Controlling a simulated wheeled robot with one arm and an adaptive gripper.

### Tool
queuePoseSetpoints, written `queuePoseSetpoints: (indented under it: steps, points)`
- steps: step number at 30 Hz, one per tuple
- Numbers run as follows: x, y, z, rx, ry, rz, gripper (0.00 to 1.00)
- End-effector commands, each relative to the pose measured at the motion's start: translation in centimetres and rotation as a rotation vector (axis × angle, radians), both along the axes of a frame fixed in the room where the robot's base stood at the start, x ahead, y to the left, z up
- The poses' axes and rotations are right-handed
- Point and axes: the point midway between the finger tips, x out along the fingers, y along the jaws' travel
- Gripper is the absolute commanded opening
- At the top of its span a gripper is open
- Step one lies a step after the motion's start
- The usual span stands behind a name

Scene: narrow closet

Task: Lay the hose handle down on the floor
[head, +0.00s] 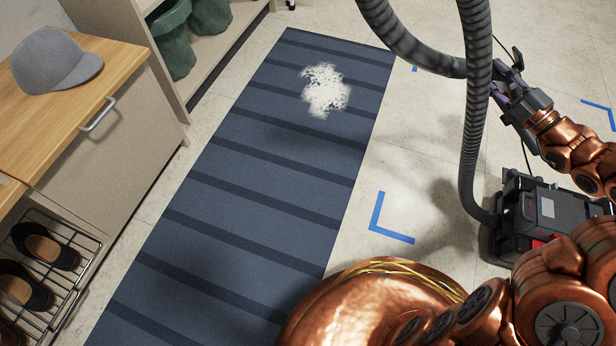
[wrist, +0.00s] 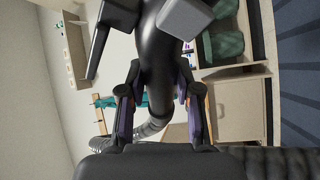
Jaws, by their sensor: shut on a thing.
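My gripper (head: 505,90) is at the upper right of the head view, above the floor. It is shut on the black hose handle (wrist: 158,65), whose curved tube passes between the two fingers in the wrist view, where my gripper (wrist: 160,100) also shows. In the head view the handle is mostly hidden by the hose and gripper. The grey ribbed hose (head: 474,130) rises from the dark vacuum cleaner (head: 535,208), leaves the top of the picture and curves back to my gripper. The pale tiled floor (head: 418,160) lies below, beside the rug.
A blue striped rug (head: 255,165) carries a white powdery patch (head: 325,90). Blue tape corners (head: 388,226) mark bare floor right of the rug. A cabinet with a grey cap (head: 52,62) and a shoe rack (head: 45,255) line the left. Green boots (head: 172,40) stand on a shelf.

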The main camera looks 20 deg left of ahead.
Motion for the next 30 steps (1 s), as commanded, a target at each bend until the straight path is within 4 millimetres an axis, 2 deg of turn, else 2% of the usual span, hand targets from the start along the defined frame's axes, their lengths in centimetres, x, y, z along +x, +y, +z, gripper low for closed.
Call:
queuePoseSetpoints:
  steps: [1,6,15,25,30]
  points:
    - [0.0,0.0,-1.6,0.000,-0.003,-0.001,0.00]
    - [0.0,-0.1,-3.5,0.000,-0.003,-0.002,0.00]
    - [0.0,-0.1,-5.0,0.000,-0.002,-0.002,0.00]
    - [0.0,-0.1,-4.8,0.001,-0.004,-0.005,0.00]
    - [0.2,-1.2,-2.6,0.001,-0.014,-0.058,0.00]
